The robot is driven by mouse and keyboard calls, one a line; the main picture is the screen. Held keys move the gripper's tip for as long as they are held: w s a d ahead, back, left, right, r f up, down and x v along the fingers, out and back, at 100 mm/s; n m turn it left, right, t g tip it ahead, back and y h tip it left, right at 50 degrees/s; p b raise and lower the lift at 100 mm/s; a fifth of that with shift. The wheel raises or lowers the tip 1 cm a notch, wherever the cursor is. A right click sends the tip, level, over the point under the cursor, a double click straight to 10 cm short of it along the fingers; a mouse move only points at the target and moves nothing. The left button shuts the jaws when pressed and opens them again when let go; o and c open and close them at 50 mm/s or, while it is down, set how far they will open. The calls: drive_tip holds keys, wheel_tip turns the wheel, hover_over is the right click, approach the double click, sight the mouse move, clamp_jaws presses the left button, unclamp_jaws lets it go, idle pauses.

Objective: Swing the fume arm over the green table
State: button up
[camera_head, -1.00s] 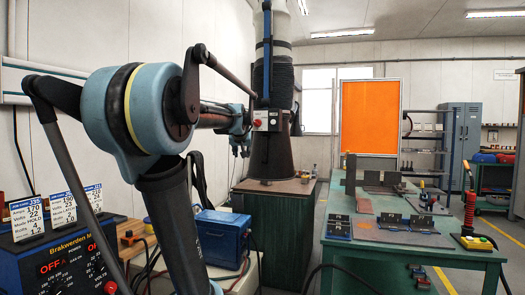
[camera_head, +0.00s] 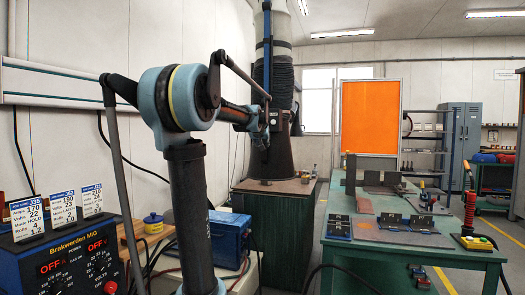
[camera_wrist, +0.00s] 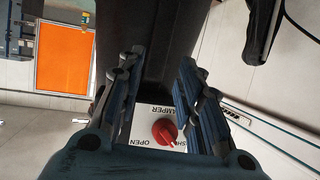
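The fume arm's black hood (camera_head: 283,150), with a ribbed hose (camera_head: 281,75) above it, stands upright in the middle of the head view, left of the green table (camera_head: 330,260). In the wrist view, the dark hood (camera_wrist: 165,30) lies beyond my fingers. My gripper (camera_wrist: 158,68) is open, its fingers on either side of a white damper plate (camera_wrist: 145,112) with a red knob (camera_wrist: 165,131). I cannot tell whether the fingers touch the hood.
The hood is above a dark green cabinet (camera_head: 272,225). The green table holds several dark plates, fixtures and an orange-red torch-like tool (camera_head: 469,215). An orange screen (camera_head: 370,117) stands behind it. A welding power unit (camera_head: 75,255) and blue box (camera_head: 222,240) are at left.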

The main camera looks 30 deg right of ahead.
drive_tip(key=x, duration=0.9)
drive_tip(key=shift+w+d, duration=0.15)
drive_tip(key=shift+w, duration=0.1)
drive_tip(key=shift+f, duration=0.15)
clamp_jaws()
